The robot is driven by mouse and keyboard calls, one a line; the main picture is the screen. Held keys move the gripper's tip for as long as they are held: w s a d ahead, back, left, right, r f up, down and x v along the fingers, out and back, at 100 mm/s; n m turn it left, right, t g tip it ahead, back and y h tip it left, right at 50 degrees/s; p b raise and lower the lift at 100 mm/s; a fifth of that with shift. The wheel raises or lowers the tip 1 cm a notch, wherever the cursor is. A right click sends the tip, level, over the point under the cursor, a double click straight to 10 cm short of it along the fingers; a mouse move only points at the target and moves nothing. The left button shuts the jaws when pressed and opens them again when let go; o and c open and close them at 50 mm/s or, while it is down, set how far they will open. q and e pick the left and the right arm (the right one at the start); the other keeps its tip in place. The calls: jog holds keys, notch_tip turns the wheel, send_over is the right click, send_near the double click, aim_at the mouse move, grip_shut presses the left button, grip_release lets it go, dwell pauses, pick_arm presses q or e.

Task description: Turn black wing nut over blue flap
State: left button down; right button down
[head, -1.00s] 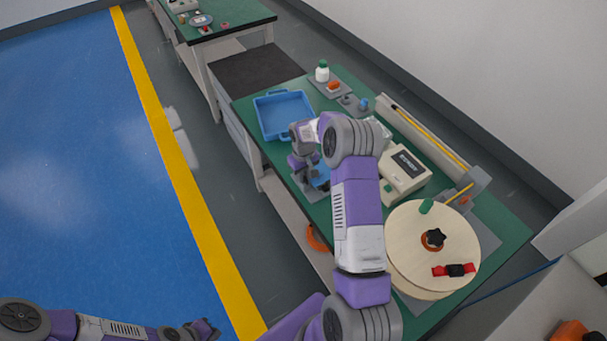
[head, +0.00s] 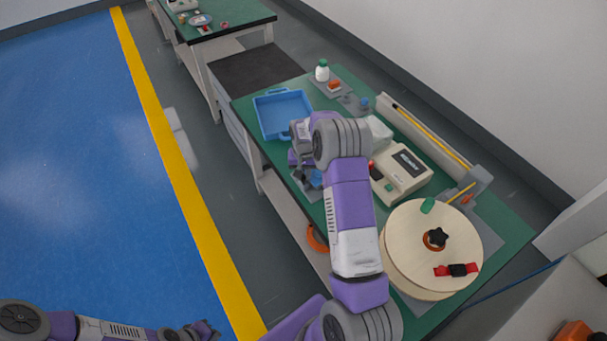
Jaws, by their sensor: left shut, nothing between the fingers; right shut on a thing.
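The blue flap (head: 316,178) shows as a small blue patch on the grey device at the near left edge of the green table, partly covered by my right arm. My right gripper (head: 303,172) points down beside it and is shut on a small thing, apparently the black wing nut. The nut and the fingertips are too small and too covered to make out. My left gripper (head: 208,330) is shut and empty, low at the bottom of the view, over the floor and away from the table.
A blue tray (head: 283,114) lies behind my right gripper. A beige device (head: 402,172) and a round wooden reel (head: 410,222) with a black star knob (head: 437,236) are to the right. A bottle (head: 322,71) stands at the back. An orange ring (head: 316,238) shows below the table.

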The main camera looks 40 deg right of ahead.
jog(key=m, duration=0.5)
jog(key=shift+m, duration=0.4)
jog(key=m+p, duration=0.1)
jog(key=m, duration=0.4)
jog(key=shift+m, duration=0.3)
jog(key=c, duration=1)
grip_release()
jog(key=shift+r, duration=0.1)
notch_tip(320, 180, up, 7)
jog(key=shift+r+p, duration=0.2)
jog(key=shift+p, duration=0.4)
